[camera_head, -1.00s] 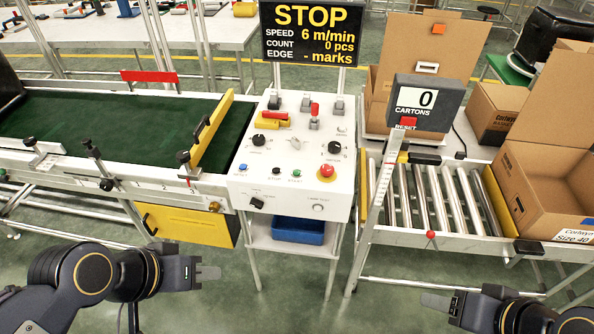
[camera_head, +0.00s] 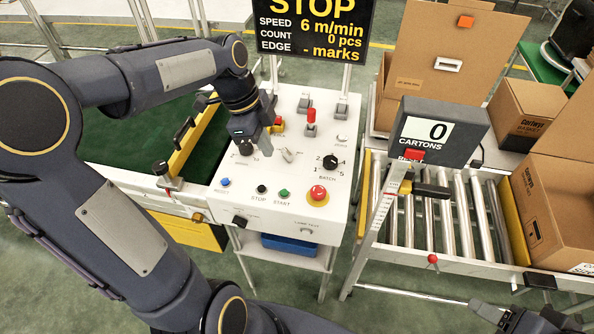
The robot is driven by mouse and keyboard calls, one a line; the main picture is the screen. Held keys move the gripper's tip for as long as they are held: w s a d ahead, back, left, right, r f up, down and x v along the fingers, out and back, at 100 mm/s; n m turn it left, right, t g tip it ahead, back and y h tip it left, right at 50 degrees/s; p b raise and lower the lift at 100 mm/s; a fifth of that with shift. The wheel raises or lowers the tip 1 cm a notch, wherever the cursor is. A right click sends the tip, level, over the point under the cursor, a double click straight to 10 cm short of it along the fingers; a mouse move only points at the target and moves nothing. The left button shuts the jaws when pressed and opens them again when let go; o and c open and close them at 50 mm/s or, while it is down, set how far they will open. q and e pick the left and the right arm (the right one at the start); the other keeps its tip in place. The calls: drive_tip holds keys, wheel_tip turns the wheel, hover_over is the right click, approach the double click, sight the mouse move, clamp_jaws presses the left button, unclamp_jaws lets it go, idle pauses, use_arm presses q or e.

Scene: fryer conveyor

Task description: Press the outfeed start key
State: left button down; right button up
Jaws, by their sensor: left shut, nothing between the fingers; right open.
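The white control panel (camera_head: 325,235) is in the middle of the head view. Near its front edge is a green key (camera_head: 284,193) marked START, in plain view, with a black STOP key (camera_head: 261,189) and a blue key (camera_head: 225,182) to its left. My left gripper (camera_head: 264,146) is shut and empty over the upper left part of the panel, beyond the green key and apart from it. It hides part of the yellow-and-red switch and a knob. My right gripper (camera_head: 484,309) is open and empty at the lower right, in front of the roller conveyor.
A red emergency button (camera_head: 318,193) on a yellow base sits right of the green key. A black batch knob (camera_head: 330,162) and upright levers (camera_head: 311,122) stand behind it. The carton counter (camera_head: 440,135) and rollers (camera_head: 465,215) are to the right. The display (camera_head: 313,30) reads STOP.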

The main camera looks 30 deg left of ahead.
use_arm(q)
drive_tip(key=shift+s, duration=0.1)
approach(285, 192)
drive_tip(key=x, duration=0.5)
drive_tip(key=shift+s+d, duration=0.1)
drive_tip(key=shift+d, duration=0.15)
drive_tip(key=shift+f, duration=0.7)
drive_tip(key=shift+f, duration=0.1)
